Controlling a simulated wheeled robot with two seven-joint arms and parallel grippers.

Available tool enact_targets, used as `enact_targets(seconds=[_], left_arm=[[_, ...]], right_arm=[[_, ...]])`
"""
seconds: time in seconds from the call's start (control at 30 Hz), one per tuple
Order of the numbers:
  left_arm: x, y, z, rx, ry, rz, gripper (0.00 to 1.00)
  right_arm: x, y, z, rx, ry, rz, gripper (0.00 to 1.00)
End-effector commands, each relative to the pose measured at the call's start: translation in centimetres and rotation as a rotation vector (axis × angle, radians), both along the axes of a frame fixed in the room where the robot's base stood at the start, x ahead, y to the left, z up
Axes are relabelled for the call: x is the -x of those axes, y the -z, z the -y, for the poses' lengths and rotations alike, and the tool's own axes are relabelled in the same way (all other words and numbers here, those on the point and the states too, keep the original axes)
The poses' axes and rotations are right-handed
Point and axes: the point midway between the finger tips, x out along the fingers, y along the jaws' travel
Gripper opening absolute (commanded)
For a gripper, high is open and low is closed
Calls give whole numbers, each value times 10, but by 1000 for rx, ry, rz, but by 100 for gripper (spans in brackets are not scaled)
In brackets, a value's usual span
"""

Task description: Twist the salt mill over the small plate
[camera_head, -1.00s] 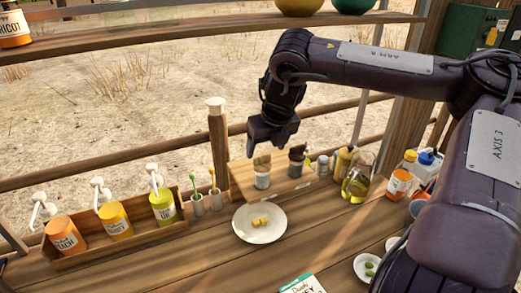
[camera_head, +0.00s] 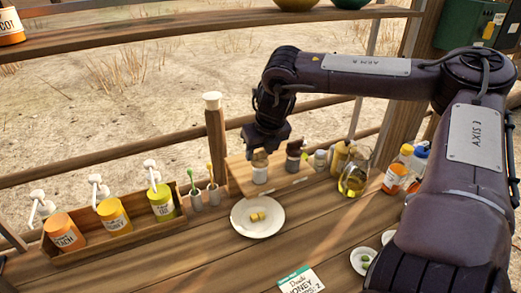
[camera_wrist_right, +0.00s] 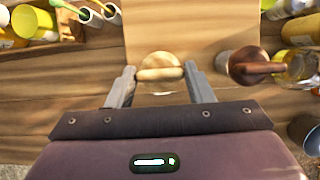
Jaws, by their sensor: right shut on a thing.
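The salt mill (camera_head: 260,174), a small mill with a pale wooden top, stands upright on a low wooden board behind the plate. My right gripper (camera_head: 262,152) points down over it. In the right wrist view, the two fingers flank its round wooden top (camera_wrist_right: 160,73), and the gripper is shut on it. The mill's label is too small to read. The small plate (camera_head: 273,228) is white and round, with a few yellow pieces in its middle. It lies on the table just in front of the mill. My left gripper is not in view.
A dark-topped mill (camera_head: 294,160) stands close to the right, also in the wrist view (camera_wrist_right: 247,68). An oil jug (camera_head: 353,182) and bottles are further right. A wooden rack (camera_head: 93,246) of pump bottles is left. A card (camera_head: 298,281) lies in front.

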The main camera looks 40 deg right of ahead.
Motion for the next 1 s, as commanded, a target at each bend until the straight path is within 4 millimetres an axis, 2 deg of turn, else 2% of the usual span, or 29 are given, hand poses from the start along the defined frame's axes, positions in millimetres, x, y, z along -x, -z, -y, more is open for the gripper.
enact_targets(seconds=[0.27, 0.47, 1.0], left_arm=[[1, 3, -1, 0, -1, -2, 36], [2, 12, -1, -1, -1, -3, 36], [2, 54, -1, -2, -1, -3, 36]], right_arm=[[0, 0, 0, 2, 22, 0, 24], [-1, 2, -1, 5, 105, 1, 24], [-3, 3, -3, 8, 583, 4, 24]])
